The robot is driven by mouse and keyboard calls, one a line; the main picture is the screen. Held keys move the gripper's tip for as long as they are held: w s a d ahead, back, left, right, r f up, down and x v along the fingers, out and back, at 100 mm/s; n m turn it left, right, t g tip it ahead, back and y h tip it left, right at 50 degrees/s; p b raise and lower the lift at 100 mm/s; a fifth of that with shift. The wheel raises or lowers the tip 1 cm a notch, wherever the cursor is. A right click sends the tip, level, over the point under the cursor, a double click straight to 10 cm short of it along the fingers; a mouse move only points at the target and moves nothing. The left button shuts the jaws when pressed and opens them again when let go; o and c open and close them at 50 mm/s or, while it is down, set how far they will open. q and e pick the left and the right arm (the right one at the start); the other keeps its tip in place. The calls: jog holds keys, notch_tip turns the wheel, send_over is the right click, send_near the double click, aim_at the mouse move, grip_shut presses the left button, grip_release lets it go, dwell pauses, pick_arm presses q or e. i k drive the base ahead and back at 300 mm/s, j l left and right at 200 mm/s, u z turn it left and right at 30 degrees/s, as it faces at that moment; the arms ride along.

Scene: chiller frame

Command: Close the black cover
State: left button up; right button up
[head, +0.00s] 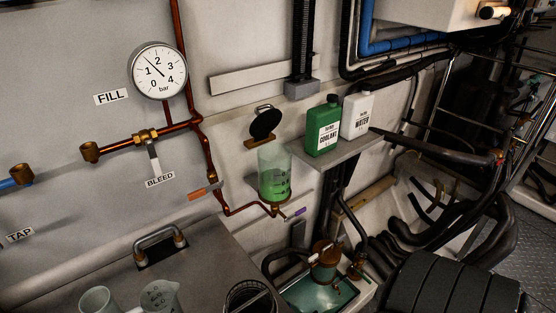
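The black cover (265,122) is a round black lid on a small brass-coloured mount on the grey wall. It stands raised, tilted up and back, above and behind the clear cylinder (274,174). The cylinder's top is uncovered. The cylinder has scale marks and holds green liquid in its lower part. A copper pipe runs to its base. Neither of my grippers is in view.
A green coolant bottle (323,127) and a white water bottle (356,114) stand on a shelf (340,149) right of the cylinder. A gauge (159,71) and copper pipes are on the left. Clear cups (160,297) stand at the front. Black hoses crowd the right.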

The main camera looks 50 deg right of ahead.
aim_at(259, 127)
jog(key=k+l+z, duration=0.1)
jog(key=z, duration=1.2)
